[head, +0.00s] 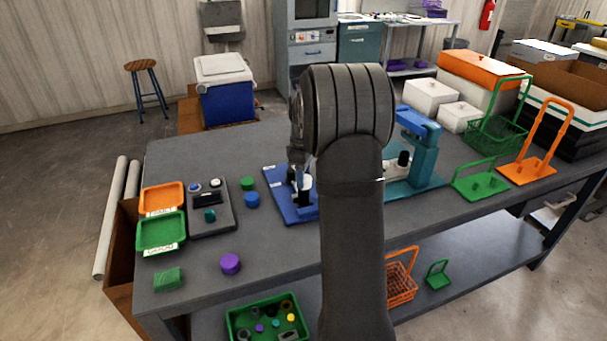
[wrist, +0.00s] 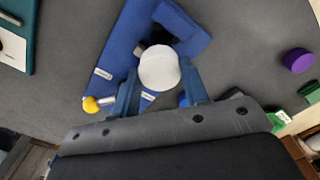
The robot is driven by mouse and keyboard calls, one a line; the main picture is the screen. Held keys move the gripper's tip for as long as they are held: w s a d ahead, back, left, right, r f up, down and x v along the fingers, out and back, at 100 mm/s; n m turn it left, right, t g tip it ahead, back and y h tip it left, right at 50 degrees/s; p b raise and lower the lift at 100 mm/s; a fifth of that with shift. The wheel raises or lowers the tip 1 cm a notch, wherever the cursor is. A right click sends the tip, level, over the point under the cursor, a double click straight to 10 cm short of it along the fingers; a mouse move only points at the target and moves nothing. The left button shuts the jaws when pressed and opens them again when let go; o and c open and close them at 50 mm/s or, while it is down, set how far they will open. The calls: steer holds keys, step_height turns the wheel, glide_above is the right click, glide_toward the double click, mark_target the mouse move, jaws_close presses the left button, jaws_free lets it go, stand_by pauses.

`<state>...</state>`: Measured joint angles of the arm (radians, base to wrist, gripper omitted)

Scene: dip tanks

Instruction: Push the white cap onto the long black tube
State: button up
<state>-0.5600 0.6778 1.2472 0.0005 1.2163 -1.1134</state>
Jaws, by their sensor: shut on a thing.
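In the wrist view the white cap (wrist: 160,68) sits between the two fingers of my gripper (wrist: 158,88), which is shut on it. The cap is over the blue fixture (wrist: 122,50). A dark piece shows just behind the cap, and I cannot tell whether it is the long black tube or whether the cap touches it. In the head view my arm hides much of the blue fixture (head: 284,205), and a bit of the white cap (head: 306,183) shows by my gripper (head: 300,182).
A teal press (head: 424,160) stands right of my arm. Left are a dark panel (head: 226,222), an orange tray (head: 162,186), a green tray (head: 140,232) and loose caps, including a purple one (head: 230,263). A yellow-knobbed lever (wrist: 91,105) is beside the blue fixture. The front table middle is clear.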

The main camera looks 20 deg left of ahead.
steer(key=shift+f, duration=1.2)
stand_by(0.3)
steer(key=o, duration=1.5)
steer(key=shift+r, duration=4.05)
steer(key=shift+f, duration=3.75)
